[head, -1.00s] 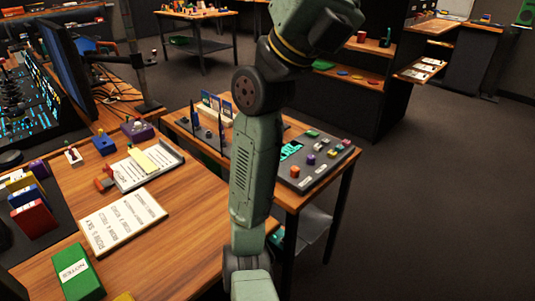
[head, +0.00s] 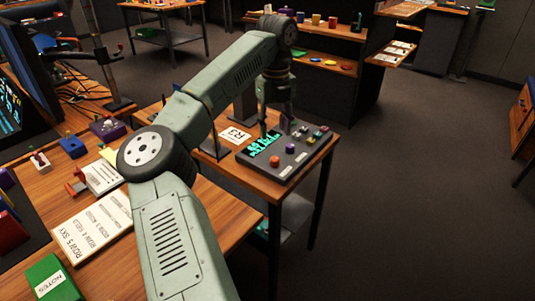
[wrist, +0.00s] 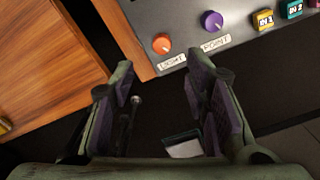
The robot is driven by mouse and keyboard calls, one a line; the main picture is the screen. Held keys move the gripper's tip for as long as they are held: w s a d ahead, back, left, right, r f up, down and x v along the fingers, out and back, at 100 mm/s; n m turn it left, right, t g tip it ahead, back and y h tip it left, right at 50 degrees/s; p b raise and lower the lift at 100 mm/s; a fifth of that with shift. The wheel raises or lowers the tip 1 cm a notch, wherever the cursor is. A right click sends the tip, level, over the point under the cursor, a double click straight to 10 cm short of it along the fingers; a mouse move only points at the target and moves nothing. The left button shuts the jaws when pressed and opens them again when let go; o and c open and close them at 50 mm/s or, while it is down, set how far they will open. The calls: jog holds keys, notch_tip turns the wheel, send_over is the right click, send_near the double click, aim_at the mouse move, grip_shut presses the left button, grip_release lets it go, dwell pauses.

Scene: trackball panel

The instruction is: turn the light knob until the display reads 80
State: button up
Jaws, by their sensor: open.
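The grey panel (head: 285,168) stands on a small wooden table, with a teal lit display (head: 264,144) whose reading I cannot make out. An orange knob (head: 275,161) and a purple knob (head: 290,148) sit on it. The wrist view shows the orange knob (wrist: 162,44) and the purple knob (wrist: 212,21) near its top edge, each above a white label. My gripper (head: 276,128) is over the far side of the panel. Its fingers (wrist: 165,85) are apart with no knob between them.
Coloured buttons (head: 314,133) line the panel's right side. A white card (head: 235,134) stands left of the panel. The nearer desk holds a white sheet (head: 92,225) and a green notes box (head: 52,280). Open floor lies to the right.

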aim_at(275, 158)
notch_tip(275, 158, down, 10)
jog(key=shift+d+r+p, duration=0.1)
jog(key=shift+p, duration=0.8)
jog(key=shift+c, duration=0.6)
grip_shut()
